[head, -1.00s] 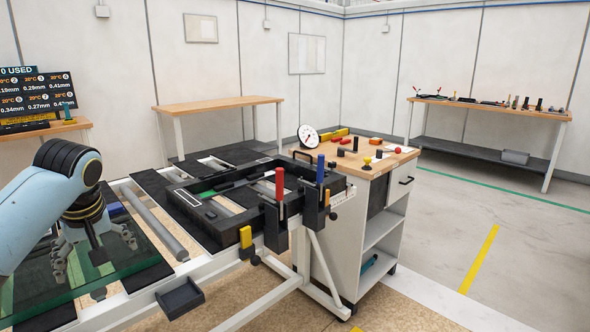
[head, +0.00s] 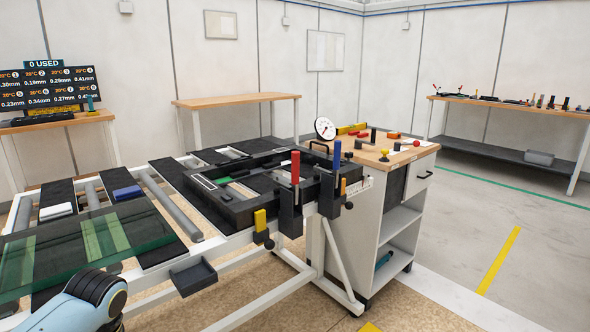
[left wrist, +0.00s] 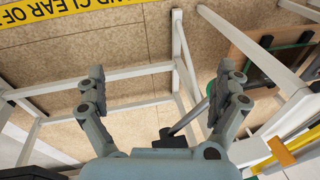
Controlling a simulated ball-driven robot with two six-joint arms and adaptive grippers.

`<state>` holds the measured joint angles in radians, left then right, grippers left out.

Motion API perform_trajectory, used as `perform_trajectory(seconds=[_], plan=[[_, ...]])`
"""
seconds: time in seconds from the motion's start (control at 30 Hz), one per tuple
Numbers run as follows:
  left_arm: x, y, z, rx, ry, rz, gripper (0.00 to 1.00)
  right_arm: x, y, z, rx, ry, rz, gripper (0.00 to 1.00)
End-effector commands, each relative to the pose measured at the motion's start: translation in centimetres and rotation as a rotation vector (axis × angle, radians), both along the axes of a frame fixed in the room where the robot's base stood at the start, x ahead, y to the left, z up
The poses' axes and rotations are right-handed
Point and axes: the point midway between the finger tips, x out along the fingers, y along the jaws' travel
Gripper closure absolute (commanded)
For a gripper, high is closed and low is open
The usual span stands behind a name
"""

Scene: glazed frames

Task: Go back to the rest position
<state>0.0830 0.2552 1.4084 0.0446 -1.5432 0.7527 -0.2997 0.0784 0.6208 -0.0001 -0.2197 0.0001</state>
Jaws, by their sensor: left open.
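My left gripper (left wrist: 158,88) shows in the left wrist view with its two fingers spread wide and nothing between them. Below it are the speckled tan floor and white frame bars. In the head view only part of my light blue left arm shows at the bottom left; its gripper is out of that view. My right gripper is in neither view. A glass pane (head: 75,250) lies over the white-framed work table at the left, apart from my arm's visible part as far as I can tell.
A black frame fixture (head: 235,205) with red and blue handled clamps sits on the work table. A small dark tray (head: 193,278) juts from its front edge. A wood-topped cart (head: 375,150) with a dial gauge stands right of it. Open floor lies further right.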

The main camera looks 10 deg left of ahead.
Motion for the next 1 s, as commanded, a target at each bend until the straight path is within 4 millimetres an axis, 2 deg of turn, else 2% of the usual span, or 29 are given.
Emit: perform_trajectory(seconds=[0.03,0.1,0.17,0.3,0.37,0.5,0.63,0.7,0.9,1.0], plan=[[-2.7,-0.5,-3.9,-0.014,0.044,-0.016,0.0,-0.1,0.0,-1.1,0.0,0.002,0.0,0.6],[-6.0,-1.2,-8.2,-0.032,0.085,-0.051,0.0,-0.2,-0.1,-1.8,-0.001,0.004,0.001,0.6],[-8.9,-1.8,-11.7,-0.048,0.114,-0.085,0.0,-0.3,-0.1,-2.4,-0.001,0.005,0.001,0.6],[-16.6,-3.4,-19.2,-0.09,0.17,-0.179,0.0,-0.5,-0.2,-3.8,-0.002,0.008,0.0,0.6],[-20.2,-4.2,-22.1,-0.108,0.187,-0.226,0.0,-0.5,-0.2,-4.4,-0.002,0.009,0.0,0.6],[-28.9,-6.2,-27.9,-0.153,0.206,-0.357,0.0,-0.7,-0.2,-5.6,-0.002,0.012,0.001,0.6],[-36.2,-8.1,-31.7,-0.184,0.176,-0.519,0.0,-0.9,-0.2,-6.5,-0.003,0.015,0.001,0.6],[-37.3,-8.7,-32.5,-0.179,0.121,-0.617,0.0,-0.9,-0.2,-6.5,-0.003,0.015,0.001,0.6],[-35.2,-8.6,-32.7,-0.125,-0.014,-0.792,0.0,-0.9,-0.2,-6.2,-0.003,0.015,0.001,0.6],[-34.9,-8.6,-32.7,-0.12,-0.022,-0.817,0.0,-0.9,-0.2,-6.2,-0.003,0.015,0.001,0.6]])
